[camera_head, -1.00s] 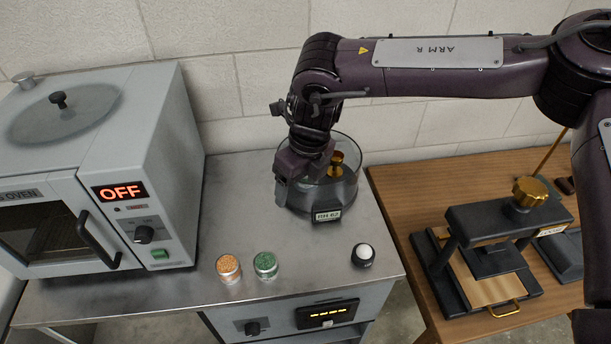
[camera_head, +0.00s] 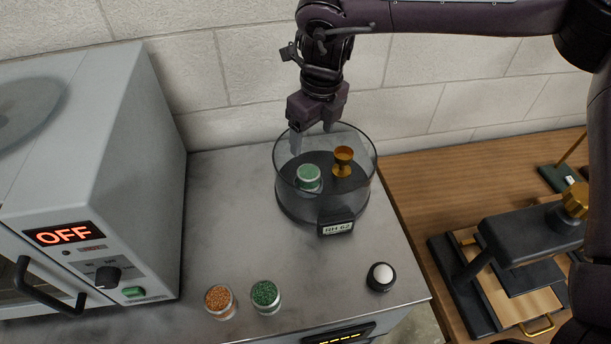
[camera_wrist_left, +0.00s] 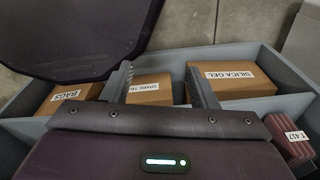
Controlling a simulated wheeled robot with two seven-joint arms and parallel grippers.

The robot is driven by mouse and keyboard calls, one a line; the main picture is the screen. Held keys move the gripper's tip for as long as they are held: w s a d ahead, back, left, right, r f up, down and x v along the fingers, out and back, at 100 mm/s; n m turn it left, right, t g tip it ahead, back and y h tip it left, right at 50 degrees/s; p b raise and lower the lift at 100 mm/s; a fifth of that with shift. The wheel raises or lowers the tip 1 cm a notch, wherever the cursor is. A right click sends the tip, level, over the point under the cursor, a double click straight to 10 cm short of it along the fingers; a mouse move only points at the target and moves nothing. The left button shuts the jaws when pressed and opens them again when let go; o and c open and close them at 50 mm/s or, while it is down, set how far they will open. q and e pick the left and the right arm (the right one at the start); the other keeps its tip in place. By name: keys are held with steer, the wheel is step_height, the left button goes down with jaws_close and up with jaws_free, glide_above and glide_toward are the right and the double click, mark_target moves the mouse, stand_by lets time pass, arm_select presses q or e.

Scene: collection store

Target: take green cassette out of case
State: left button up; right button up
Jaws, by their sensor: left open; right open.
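The case is a round clear-walled vessel with a dark base (camera_head: 285,206) and a label reading about RH 52. The green cassette (camera_head: 309,178), a short round piece with a green top and pale rim, sits inside it at the left. My right gripper (camera_head: 312,138) is open and empty, pointing down over the case's opening, just above and behind the cassette and apart from it. Whether its fingertips dip below the rim is unclear. My left gripper (camera_wrist_left: 158,70) is open and empty above a grey compartment bin in the left wrist view.
A gold cup (camera_head: 343,160) stands in the case, right of the cassette. Orange (camera_head: 220,301) and green (camera_head: 265,296) jars and a white-topped knob (camera_head: 380,277) are at the metal top's front. An oven (camera_head: 90,190) stands left, a press (camera_head: 520,250) right. The bin (camera_wrist_left: 235,53) holds labelled boxes.

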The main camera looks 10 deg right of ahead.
mark_target(309, 172)
steer(key=f+b, duration=0.3)
steer(key=shift+s+f, duration=0.25)
steer(key=shift+w+f+b, duration=0.2)
steer(key=shift+f+b, duration=0.45)
steer(key=shift+f, duration=0.3)
steer(key=shift+a+f, duration=0.1)
steer(key=shift+f, duration=0.5)
steer(key=f, duration=0.1)
steer(key=f+p, duration=0.1)
steer(key=f, duration=0.1)
steer(key=f+p, duration=0.1)
steer(key=f, duration=0.1)
steer(key=shift+w+a+f, duration=0.2)
steer(key=shift+w+f, duration=0.05)
steer(key=shift+w, duration=0.15)
steer(key=shift+f, duration=0.3)
arm_select(q)
steer(key=f, duration=0.3)
steer(key=shift+s, duration=0.4)
arm_select(e)
steer(key=shift+c, duration=0.4)
arm_select(q)
steer(key=shift+s, duration=0.1)
arm_select(e)
steer(key=c, duration=1)
